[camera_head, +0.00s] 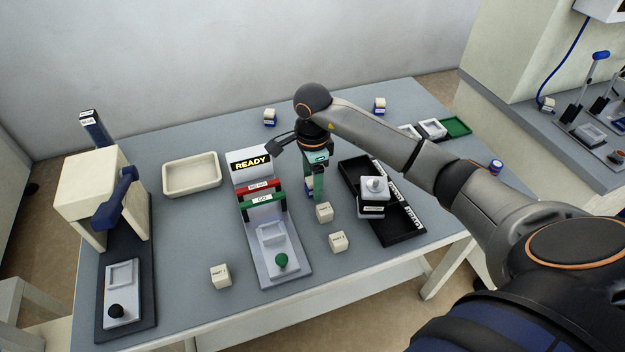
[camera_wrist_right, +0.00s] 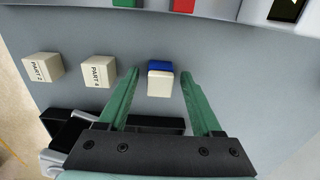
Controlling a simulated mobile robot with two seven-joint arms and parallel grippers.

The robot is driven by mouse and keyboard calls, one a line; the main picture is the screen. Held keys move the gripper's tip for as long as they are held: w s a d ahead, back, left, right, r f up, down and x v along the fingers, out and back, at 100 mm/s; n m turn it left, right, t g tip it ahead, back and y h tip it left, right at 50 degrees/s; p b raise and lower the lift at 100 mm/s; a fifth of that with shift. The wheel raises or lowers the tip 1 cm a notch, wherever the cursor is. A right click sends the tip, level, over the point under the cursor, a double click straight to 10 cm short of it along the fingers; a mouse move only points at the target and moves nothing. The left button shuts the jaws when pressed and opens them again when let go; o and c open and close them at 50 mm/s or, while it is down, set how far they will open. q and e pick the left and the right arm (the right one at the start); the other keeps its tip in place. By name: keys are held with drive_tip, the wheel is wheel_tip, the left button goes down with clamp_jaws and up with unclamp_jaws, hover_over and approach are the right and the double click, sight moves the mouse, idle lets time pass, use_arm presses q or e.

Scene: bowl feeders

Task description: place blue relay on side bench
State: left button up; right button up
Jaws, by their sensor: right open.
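My right gripper (camera_head: 316,188) is open above the middle of the main table, its green fingers pointing down. In the right wrist view, a cream block with a blue part (camera_wrist_right: 160,80), seemingly the blue relay, stands between and just beyond the fingertips (camera_wrist_right: 160,85); no contact is visible. In the head view it is mostly hidden behind the fingers, with a bit of blue (camera_head: 308,188) showing. The grey side bench (camera_head: 515,112) is at the right, with a small cream-and-blue block (camera_head: 547,104) on it. My left gripper is out of view.
A READY fixture (camera_head: 285,268) stands left of the gripper, and a black tray (camera_head: 402,236) with stacked items is at its right. Loose cream blocks (camera_head: 324,212) lie nearby. An empty cream bin (camera_head: 192,191) and a press (camera_head: 100,195) are at the left.

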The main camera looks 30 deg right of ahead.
sight(312, 180)
wheel_tip(312, 180, up, 12)
drive_tip(key=p, duration=0.1)
drive_tip(key=shift+r, duration=0.15)
idle(0.3)
drive_tip(key=shift+a, duration=0.1)
